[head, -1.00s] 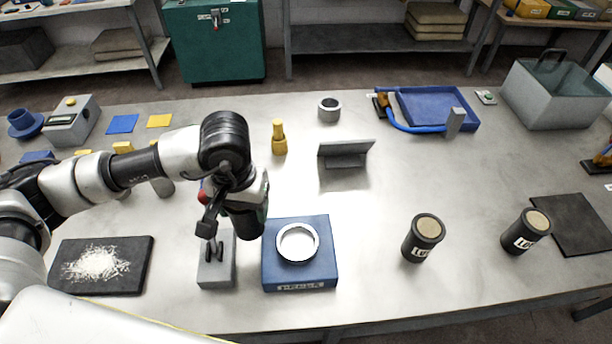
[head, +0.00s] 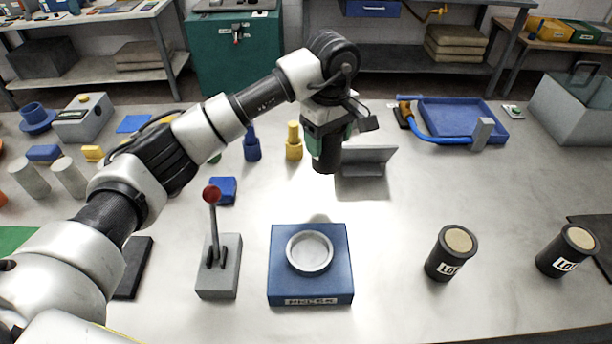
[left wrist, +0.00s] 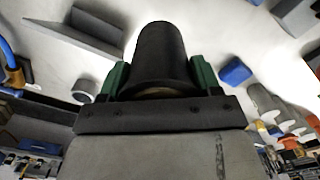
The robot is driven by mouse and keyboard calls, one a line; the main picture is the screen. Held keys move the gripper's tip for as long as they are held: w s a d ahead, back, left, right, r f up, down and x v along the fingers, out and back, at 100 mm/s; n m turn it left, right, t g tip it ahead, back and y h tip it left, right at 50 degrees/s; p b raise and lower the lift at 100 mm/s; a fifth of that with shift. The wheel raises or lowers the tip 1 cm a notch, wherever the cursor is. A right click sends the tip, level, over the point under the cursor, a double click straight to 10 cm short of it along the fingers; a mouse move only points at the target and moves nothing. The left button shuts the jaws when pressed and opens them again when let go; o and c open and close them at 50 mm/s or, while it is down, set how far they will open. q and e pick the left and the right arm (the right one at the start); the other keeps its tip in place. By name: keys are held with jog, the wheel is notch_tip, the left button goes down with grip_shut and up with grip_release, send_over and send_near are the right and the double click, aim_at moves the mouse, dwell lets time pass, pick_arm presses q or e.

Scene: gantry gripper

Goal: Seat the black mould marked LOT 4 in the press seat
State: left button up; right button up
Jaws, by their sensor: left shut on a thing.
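My left gripper (head: 325,143) is shut on a black cylindrical mould (head: 323,162) and holds it above the table, behind the press. In the left wrist view the mould (left wrist: 160,55) sits between the two green fingers; no marking on it shows. The press is a blue block (head: 281,285) with a pale round ring seat (head: 292,254) on top, and the seat is empty. Two more black moulds with tan tops stand to the right, a nearer one (head: 437,266) and a farther-right one (head: 549,262). Their labels begin "LO"; the numbers are unreadable. My right gripper is not in view.
A grey lever stand (head: 218,285) with a red knob (head: 211,195) stands left of the press. A grey angled bracket (head: 376,157) and yellow (head: 293,150) and blue (head: 251,148) pegs stand behind. The table between press and nearer standing mould is clear.

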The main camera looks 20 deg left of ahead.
pick_arm(q)
jog(key=a+f+p, duration=0.1)
jog(key=a+f, duration=0.2)
jog(key=s+a+f+p, duration=0.1)
jog(key=a+f+p, duration=0.1)
jog(key=a+f, duration=0.1)
jog(key=a+f+p, duration=0.1)
jog(key=a+f, duration=0.2)
jog(key=a, duration=0.1)
jog(key=shift+s+a+f+p, duration=0.15)
jog(key=shift+a+f+p, duration=0.05)
jog(key=shift+f+p, duration=0.15)
jog(key=shift+f, duration=0.15)
jog(key=shift+f, duration=0.1)
jog(key=shift+f, duration=0.1)
jog(key=o, duration=0.9)
